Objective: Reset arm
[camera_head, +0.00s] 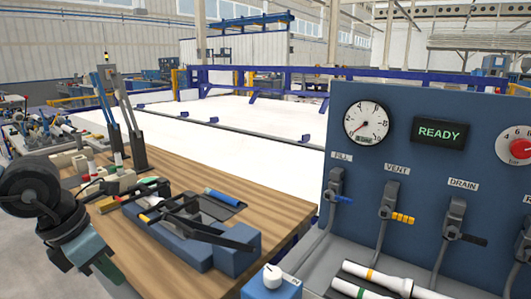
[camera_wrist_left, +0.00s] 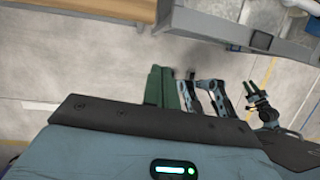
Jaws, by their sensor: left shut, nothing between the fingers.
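My left gripper (camera_head: 107,268) is at the lower left of the head view, in front of the left end of the wooden workbench. Its green fingers point down and to the right, and they are shut with nothing between them. In the left wrist view the green fingers (camera_wrist_left: 161,87) are together above the grey floor. My right gripper does not show in the head view.
The wooden workbench (camera_head: 285,207) holds a blue fixture (camera_head: 180,240) and several small parts. A blue panel (camera_head: 400,105) with a gauge, a READY display and valves stands at the right. White pipes (camera_head: 378,276) lie below it. Grey floor (camera_wrist_left: 70,60) is open under the gripper.

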